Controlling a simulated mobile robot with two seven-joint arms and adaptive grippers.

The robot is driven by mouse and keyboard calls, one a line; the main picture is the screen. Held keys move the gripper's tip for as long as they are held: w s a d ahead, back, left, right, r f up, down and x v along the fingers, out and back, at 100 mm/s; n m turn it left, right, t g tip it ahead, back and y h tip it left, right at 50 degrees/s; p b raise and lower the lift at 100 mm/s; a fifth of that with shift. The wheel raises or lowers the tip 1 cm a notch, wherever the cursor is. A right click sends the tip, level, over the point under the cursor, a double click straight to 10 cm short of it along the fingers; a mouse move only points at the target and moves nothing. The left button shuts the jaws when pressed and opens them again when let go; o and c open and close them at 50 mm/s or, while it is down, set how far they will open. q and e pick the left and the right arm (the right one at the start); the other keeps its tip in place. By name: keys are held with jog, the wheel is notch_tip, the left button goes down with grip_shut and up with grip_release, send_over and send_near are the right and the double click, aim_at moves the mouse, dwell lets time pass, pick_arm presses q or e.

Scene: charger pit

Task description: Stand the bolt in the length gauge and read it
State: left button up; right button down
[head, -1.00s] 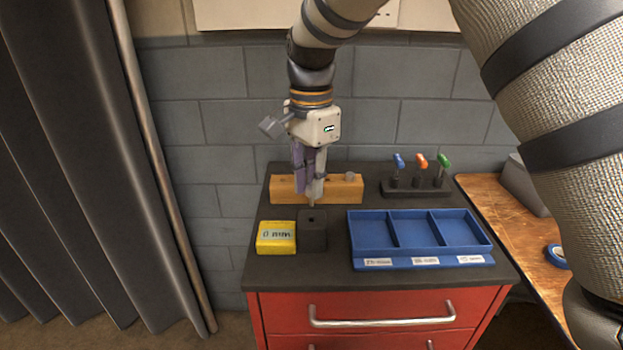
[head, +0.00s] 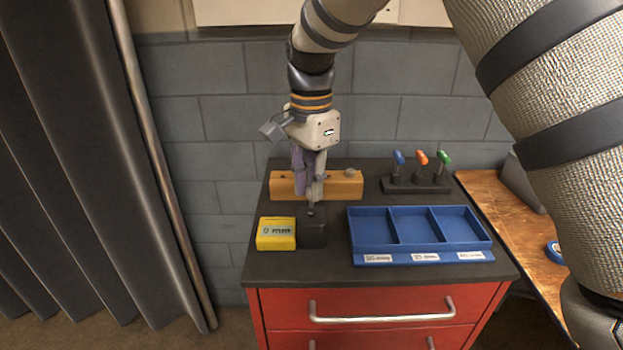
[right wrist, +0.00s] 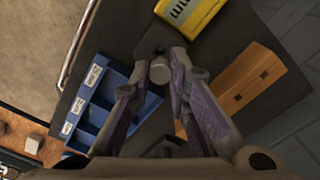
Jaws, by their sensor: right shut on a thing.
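The length gauge is a dark block (head: 312,238) with a hole in its top, beside a yellow readout (head: 276,233) that shows "0 mm". My right gripper (head: 312,198) points down over the block and is shut on the bolt (right wrist: 160,71). In the right wrist view the bolt's round grey end shows between the fingertips (right wrist: 158,73). In the head view a short piece of the bolt shows below the fingers, at the hole. I cannot tell whether its tip has entered. My left gripper is not in view.
A wooden block (head: 345,189) with a grey round-headed piece (head: 350,172) stands behind the gauge. A blue three-compartment tray (head: 424,258) is to the right, empty. A dark rack (head: 415,188) holds blue, orange and green-handled tools. Bare dark cabinet top lies in front.

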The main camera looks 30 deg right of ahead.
aim_at(311, 202)
jog(key=shift+f, duration=2.1)
dwell(0.3)
jog(key=c, duration=1.4)
grip_release()
jog(key=shift+c, duration=0.2)
notch_tip(311, 202, up, 12)
jog(key=shift+f, duration=0.1)
